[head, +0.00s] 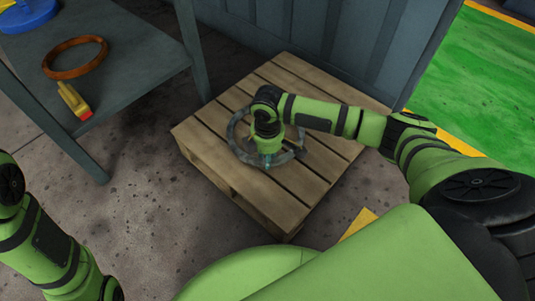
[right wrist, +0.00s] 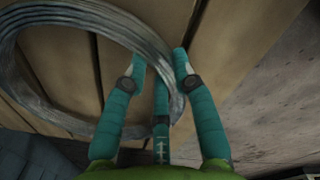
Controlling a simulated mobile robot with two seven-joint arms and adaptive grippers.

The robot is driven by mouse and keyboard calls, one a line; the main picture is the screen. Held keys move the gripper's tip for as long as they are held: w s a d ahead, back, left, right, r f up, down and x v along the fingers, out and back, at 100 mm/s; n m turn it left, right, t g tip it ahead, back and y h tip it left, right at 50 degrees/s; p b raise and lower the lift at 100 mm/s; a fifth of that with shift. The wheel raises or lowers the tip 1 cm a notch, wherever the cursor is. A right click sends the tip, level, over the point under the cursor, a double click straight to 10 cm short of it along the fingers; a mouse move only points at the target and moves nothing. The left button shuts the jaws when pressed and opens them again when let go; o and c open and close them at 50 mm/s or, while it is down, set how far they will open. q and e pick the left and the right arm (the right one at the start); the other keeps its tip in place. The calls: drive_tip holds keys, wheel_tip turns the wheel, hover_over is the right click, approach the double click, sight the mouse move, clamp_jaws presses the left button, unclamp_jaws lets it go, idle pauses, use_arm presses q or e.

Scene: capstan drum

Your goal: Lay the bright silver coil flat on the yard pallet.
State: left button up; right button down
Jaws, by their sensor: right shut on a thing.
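The silver coil (head: 237,148) lies over the wooden yard pallet (head: 325,158) in the head view, close to its slats and looking flat. My right gripper (head: 267,163) reaches down at the coil's near side. In the right wrist view the coil (right wrist: 55,115) fills the upper left, and my right gripper's teal fingers (right wrist: 163,75) are closed around its strands. Whether the coil's underside touches the slats everywhere is hard to tell. My left arm shows at the lower left of the head view, but its gripper is out of frame.
A grey corrugated wall (head: 300,35) rises behind the pallet. Bare concrete floor lies left of the pallet.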

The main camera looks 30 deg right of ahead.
drive_tip(key=shift+w+f, duration=0.1)
drive_tip(key=shift+f, duration=0.5)
